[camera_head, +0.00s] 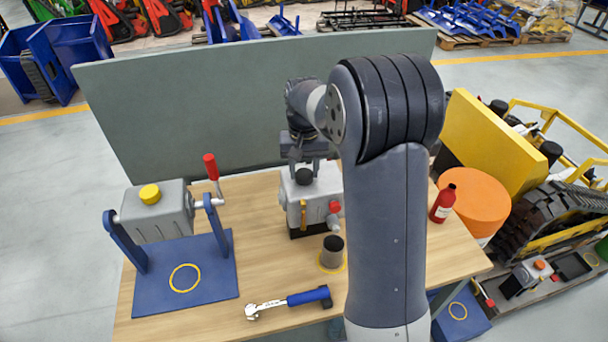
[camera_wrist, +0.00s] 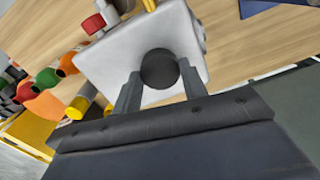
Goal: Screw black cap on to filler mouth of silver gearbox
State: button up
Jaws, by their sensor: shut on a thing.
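The silver gearbox (camera_head: 319,192) stands on the wooden table in the head view, with a yellow part and a red knob on its front. It also shows in the wrist view (camera_wrist: 100,65). The black cap (camera_head: 304,177) is at the top of this gearbox. In the wrist view the round black cap (camera_wrist: 159,68) sits between the two fingers of my gripper (camera_wrist: 158,72), which is shut on it. My gripper (camera_head: 304,163) comes down from above in the head view. The filler mouth is hidden under the cap, so I cannot tell how far the cap is seated.
A second grey gearbox (camera_head: 160,222) with a yellow cap sits on a blue stand (camera_head: 205,275) at left. A dark cylinder (camera_head: 332,250), a blue-handled wrench (camera_head: 305,297) and a red bottle (camera_head: 443,204) are on the table (camera_head: 270,265). A grey panel (camera_head: 200,105) stands behind.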

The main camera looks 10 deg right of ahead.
jog(key=m, duration=0.9)
jog(key=o, duration=1.1)
jog(key=shift+c, duration=0.2)
